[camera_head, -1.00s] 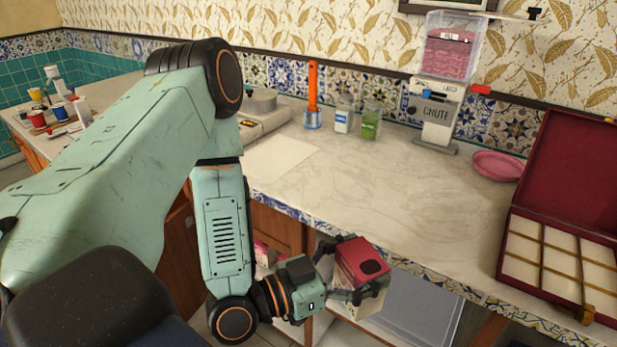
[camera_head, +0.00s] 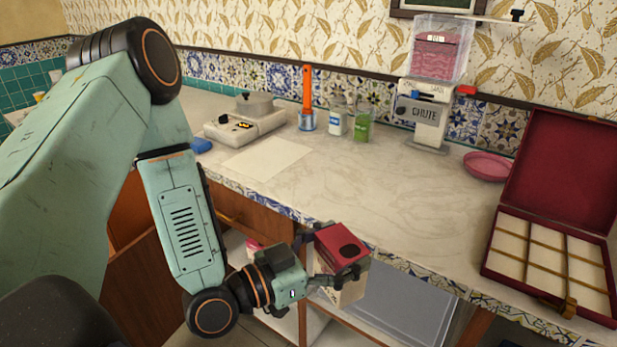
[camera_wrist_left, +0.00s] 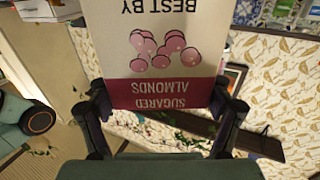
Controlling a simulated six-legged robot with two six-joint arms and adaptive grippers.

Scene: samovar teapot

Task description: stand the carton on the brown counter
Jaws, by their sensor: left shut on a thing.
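The carton (camera_head: 342,247) is a small box with a dark red top, a black round spot on it and pale sides. My left gripper (camera_head: 325,262) is shut on the carton and holds it upright in front of the counter's front edge. In the left wrist view, the carton (camera_wrist_left: 165,40) fills the top middle, reads "SUGARED ALMONDS" upside down and sits between the fingers (camera_wrist_left: 163,110). The counter (camera_head: 380,195) has a pale marble-like top with a tiled front edge and brown wood below. My right gripper is not in view.
An open red box (camera_head: 550,255) is at right. A pale sheet (camera_head: 266,155) lies flat. The middle counter is clear.

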